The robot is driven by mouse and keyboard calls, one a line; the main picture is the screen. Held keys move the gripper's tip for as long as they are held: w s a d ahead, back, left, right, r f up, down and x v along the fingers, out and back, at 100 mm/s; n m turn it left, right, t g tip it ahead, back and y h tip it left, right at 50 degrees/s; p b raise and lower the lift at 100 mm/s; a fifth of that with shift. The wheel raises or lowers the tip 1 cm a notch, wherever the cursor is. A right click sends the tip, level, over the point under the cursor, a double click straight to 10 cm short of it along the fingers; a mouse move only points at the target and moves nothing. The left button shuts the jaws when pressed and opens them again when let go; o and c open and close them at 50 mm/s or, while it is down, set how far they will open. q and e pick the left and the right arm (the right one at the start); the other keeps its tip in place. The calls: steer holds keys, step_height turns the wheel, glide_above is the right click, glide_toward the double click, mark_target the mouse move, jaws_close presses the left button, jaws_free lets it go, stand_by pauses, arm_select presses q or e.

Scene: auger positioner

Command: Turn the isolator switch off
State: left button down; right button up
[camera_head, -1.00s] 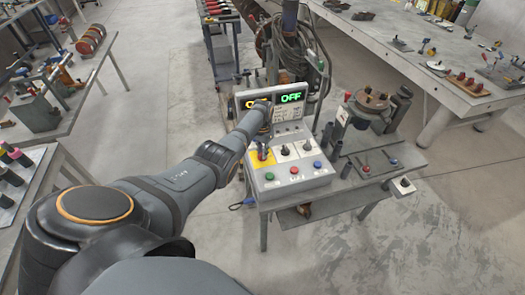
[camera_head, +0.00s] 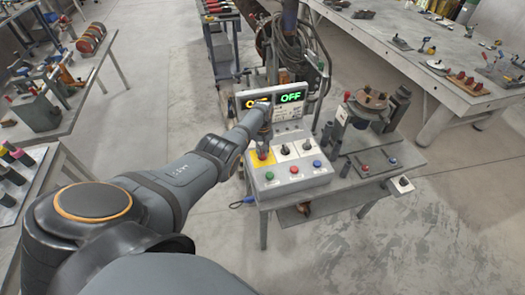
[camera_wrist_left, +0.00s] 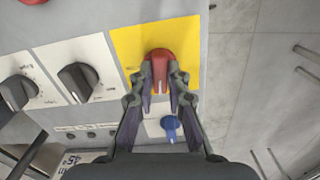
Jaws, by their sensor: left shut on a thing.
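The control box (camera_head: 318,183) stands at the front of a small bench. Its red isolator switch (camera_wrist_left: 159,60) sits on a yellow plate (camera_wrist_left: 128,45); the plate also shows in the head view (camera_head: 257,163). My left gripper (camera_wrist_left: 161,82) is shut on the red switch, with one finger on each side of it. In the head view my left gripper (camera_head: 263,144) reaches down over the yellow plate and hides part of it. The right display (camera_head: 291,97) reads OFF in green. The left display (camera_head: 253,101) glows orange, partly hidden by my arm. My right gripper is not in view.
Two black knobs (camera_wrist_left: 75,80) (camera_wrist_left: 18,90) on white plates sit beside the yellow one. A blue key-like part (camera_wrist_left: 170,126) is close to my fingers. A clamp fixture (camera_head: 370,105) stands right.

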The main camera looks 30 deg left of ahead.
arm_select(q)
steer(key=shift+n, duration=0.6)
steer(key=c, duration=1.3)
jaws_free()
steer(key=shift+r, duration=0.45)
step_height(320, 180, up, 11)
